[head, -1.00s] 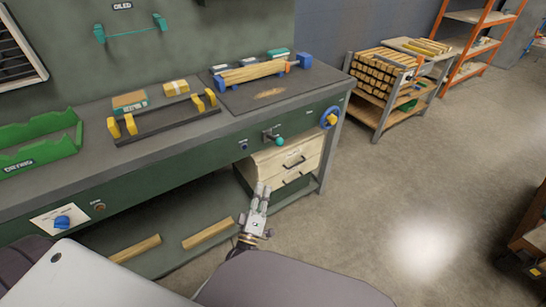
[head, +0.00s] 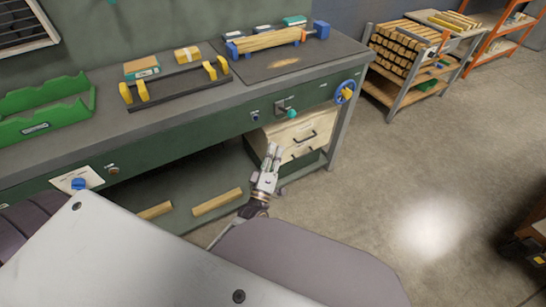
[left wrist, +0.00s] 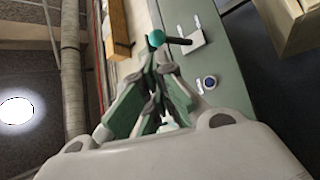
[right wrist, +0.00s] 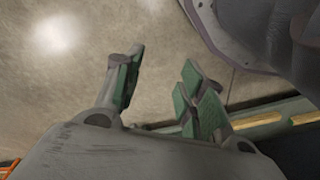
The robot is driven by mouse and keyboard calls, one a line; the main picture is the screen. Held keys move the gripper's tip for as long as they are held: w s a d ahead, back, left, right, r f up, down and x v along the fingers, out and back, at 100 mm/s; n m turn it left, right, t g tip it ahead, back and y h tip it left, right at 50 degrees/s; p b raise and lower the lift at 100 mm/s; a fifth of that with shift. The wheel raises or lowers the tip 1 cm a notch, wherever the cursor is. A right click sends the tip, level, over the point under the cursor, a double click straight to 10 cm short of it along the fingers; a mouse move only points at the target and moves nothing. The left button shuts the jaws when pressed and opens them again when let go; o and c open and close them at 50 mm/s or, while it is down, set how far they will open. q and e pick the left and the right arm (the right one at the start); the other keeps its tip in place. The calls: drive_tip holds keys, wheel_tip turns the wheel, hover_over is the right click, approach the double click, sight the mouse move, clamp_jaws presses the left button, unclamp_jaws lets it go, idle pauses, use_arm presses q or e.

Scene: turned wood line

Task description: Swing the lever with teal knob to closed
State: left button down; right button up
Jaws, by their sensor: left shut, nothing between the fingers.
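The lever with the teal knob (head: 292,114) sits on a small plate on the front panel of the green bench. Its arm points down and to the right in the head view. My left gripper (head: 273,148) is shut and empty, below and a little left of the knob in that view. The left wrist view shows the teal knob (left wrist: 155,38) just beyond the closed fingertips (left wrist: 152,75), with a visible gap, and its dark rod running to the plate. My right gripper (right wrist: 162,68) is open and empty over the floor in the right wrist view.
A blue button (head: 255,117) lies left of the lever and a blue handwheel (head: 345,91) with a yellow handle lies right. Wood pieces lie on the lower shelf (head: 185,228).

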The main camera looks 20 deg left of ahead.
use_arm(q)
drive_tip(key=x, duration=0.4)
drive_tip(key=b, duration=0.1)
approach(287, 111)
drive_tip(key=shift+w+r, duration=1.25)
drive_tip(key=shift+w, duration=0.4)
drive_tip(key=shift+w+d, duration=0.15)
drive_tip(key=shift+d, duration=0.1)
use_arm(e)
drive_tip(key=shift+a+r, duration=0.15)
drive_tip(key=shift+r, duration=0.5)
drive_tip(key=shift+a+r, duration=0.15)
drive_tip(key=shift+r, duration=0.45)
drive_tip(key=shift+w+r, duration=0.1)
drive_tip(key=shift+w, duration=0.05)
use_arm(q)
drive_tip(key=shift+r, duration=0.1)
